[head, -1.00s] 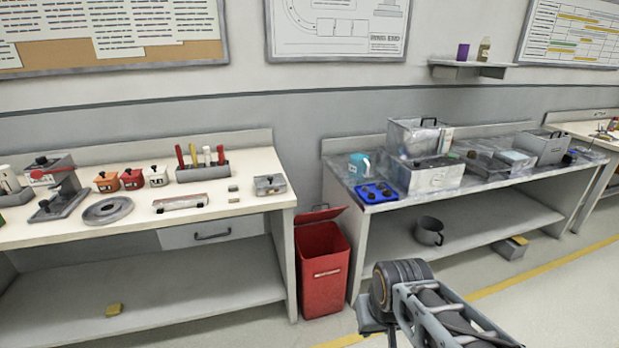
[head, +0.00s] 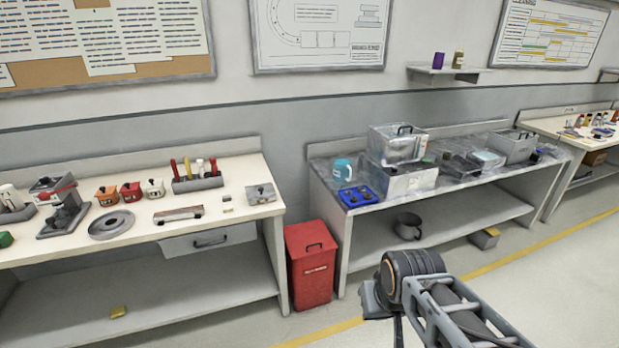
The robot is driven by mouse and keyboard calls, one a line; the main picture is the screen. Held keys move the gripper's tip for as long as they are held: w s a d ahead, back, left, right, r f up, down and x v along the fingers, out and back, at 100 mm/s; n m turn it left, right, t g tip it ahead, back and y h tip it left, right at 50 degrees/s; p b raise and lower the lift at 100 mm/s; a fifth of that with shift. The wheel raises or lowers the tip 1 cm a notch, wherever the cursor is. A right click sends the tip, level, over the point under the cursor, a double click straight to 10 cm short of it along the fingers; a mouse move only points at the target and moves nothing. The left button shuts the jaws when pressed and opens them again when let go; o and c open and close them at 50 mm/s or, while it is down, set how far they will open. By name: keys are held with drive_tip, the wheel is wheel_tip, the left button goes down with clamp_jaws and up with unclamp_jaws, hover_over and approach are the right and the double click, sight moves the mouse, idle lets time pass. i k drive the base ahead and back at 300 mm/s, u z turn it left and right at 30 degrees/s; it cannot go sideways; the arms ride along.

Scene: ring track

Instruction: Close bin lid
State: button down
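The red bin (head: 312,279) stands on the floor between the two workbenches. Its red lid (head: 310,238) lies down over the top, with a dark handle on it, and no opening shows. My arm shows at the lower right, well to the right of the bin and apart from it. My gripper's fingers cannot be made out in this view.
The white workbench (head: 236,213) on the left holds small boxes, tools and a grey disc. The grey workbench (head: 345,207) on the right holds clear boxes, a blue mug and a blue tray. A pot (head: 408,226) sits on its lower shelf. Open floor lies in front.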

sight(311, 238)
drive_tip(key=z, duration=0.15)
drive_tip(key=i, duration=1.7)
drive_tip(key=u, duration=0.45)
drive_tip(key=i, duration=0.6)
drive_tip(key=u, duration=0.2)
